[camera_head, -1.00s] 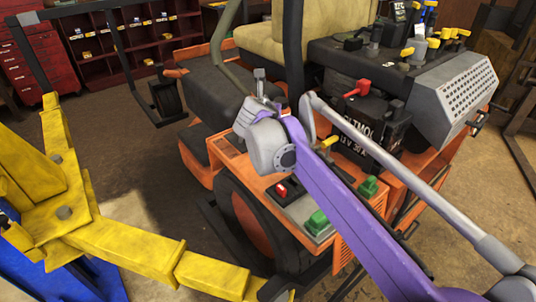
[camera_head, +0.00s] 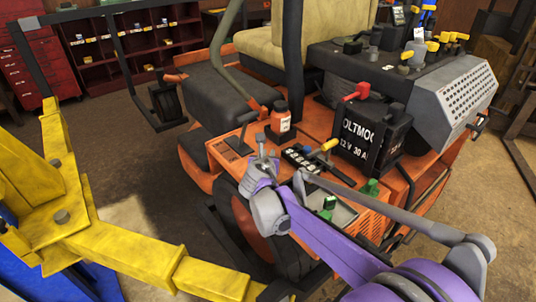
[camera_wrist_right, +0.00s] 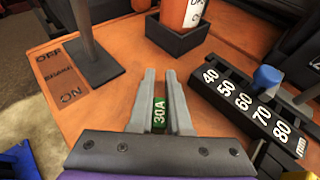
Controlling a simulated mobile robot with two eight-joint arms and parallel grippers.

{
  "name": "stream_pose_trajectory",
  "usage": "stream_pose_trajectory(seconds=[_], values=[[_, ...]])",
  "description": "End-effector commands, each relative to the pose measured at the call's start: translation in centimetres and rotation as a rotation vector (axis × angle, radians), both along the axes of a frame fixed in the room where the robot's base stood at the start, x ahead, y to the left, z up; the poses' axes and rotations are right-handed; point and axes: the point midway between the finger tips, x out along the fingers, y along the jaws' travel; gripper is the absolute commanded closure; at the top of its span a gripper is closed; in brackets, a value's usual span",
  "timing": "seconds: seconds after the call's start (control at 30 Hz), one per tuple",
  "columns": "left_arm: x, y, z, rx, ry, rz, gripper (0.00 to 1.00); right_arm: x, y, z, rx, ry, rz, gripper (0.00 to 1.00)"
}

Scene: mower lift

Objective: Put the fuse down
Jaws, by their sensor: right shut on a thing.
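My right gripper (camera_head: 262,150) is over the orange side deck of the mower (camera_head: 228,190), and its fingers also show in the wrist view (camera_wrist_right: 160,78). It is shut on a small green fuse marked 30A (camera_wrist_right: 159,112), held between the fingers. In the head view I cannot make out this fuse. The wrist view does not clearly show whether the fuse touches the deck. Two other green pieces, one nearer (camera_head: 329,204) and one farther right (camera_head: 370,187), sit by the grey tray (camera_head: 345,215). My left gripper is not in view.
A lever plate (camera_wrist_right: 67,75) lies left of the fingers, and a black 40–80 mm scale (camera_wrist_right: 245,105) lies right. A black battery (camera_head: 372,135) stands behind. Yellow lift arms (camera_head: 130,250) fill the lower left.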

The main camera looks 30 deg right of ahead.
Motion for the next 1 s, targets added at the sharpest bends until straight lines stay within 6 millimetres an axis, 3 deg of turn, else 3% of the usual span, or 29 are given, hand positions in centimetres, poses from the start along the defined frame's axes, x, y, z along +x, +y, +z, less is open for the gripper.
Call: stream_pose_trajectory(seconds=[0.27, 0.3, 0.43, 0.8, 1.0], values=[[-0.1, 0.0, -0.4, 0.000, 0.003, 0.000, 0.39, 0.0, 0.0, -0.4, 0.001, 0.001, 0.000, 1.00], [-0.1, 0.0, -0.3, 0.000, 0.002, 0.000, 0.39, 0.0, 0.0, -0.3, 0.000, 0.000, 0.000, 0.79], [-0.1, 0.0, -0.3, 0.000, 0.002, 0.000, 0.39, 0.0, 0.0, -0.2, 0.000, 0.000, 0.000, 0.55], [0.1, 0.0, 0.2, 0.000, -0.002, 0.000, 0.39, 0.0, 0.0, 0.3, 0.000, -0.001, 0.000, 0.54], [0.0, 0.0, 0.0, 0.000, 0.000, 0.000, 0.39, -2.2, 1.9, 1.2, 0.000, 0.000, 0.002, 0.54]])
